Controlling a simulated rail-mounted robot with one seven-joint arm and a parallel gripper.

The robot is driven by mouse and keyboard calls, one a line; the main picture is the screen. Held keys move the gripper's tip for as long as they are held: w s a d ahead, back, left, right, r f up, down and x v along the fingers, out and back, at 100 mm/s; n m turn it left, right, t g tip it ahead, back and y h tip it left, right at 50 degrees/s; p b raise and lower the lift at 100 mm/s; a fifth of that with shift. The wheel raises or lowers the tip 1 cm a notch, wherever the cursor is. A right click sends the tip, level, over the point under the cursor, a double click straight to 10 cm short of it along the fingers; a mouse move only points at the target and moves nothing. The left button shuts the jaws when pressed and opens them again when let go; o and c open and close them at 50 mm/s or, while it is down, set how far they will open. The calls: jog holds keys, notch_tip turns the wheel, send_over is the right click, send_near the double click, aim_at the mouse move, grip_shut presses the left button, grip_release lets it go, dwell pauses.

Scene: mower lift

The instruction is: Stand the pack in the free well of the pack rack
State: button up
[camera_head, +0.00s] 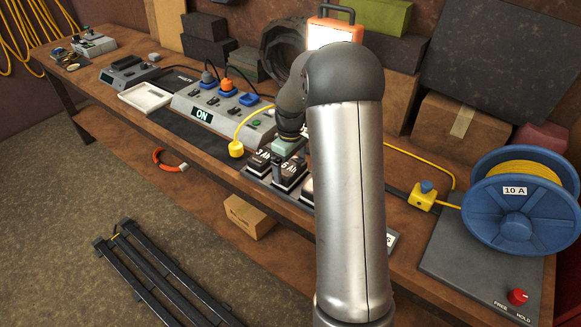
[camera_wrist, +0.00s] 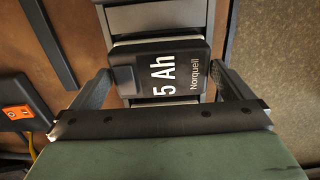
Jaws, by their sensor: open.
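A dark pack marked "5 Ah" with a pale top edge (camera_wrist: 150,72) shows between my fingers in the wrist view, and in the head view (camera_head: 290,170) below my gripper. My gripper (camera_head: 288,150) is open, with one finger on each side of the pack in the wrist view (camera_wrist: 163,85); I cannot tell whether they touch it. A dark pack marked "3 Ah" (camera_head: 261,161) stands to its left. Grey parts of what seems to be the rack (camera_wrist: 158,18) show beyond the 5 Ah pack. My arm hides much of the row, so I cannot make out the free well.
A grey panel reading "ON" (camera_head: 202,113) with coloured plugs and a yellow cable plug (camera_head: 236,149) lie left of the packs. A white tray (camera_head: 146,97) is further left. At right are a blue cable reel (camera_head: 522,205) and a yellow connector (camera_head: 422,198). Boxes line the wall.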

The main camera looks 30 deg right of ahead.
aim_at(290, 167)
notch_tip(290, 167, up, 11)
jog(key=s+a+r+m, duration=0.2)
jog(key=s+a, duration=0.9)
jog(key=s, duration=0.3)
jog(key=s+a+f+m, duration=0.1)
jog(key=s+a+f, duration=0.1)
jog(key=s, duration=0.5)
jog(key=s+a+f+m, duration=0.2)
jog(key=s+a+f, duration=0.1)
jog(key=s, duration=0.5)
jog(key=shift+t+b, duration=0.3)
jog(key=shift+b, duration=0.15)
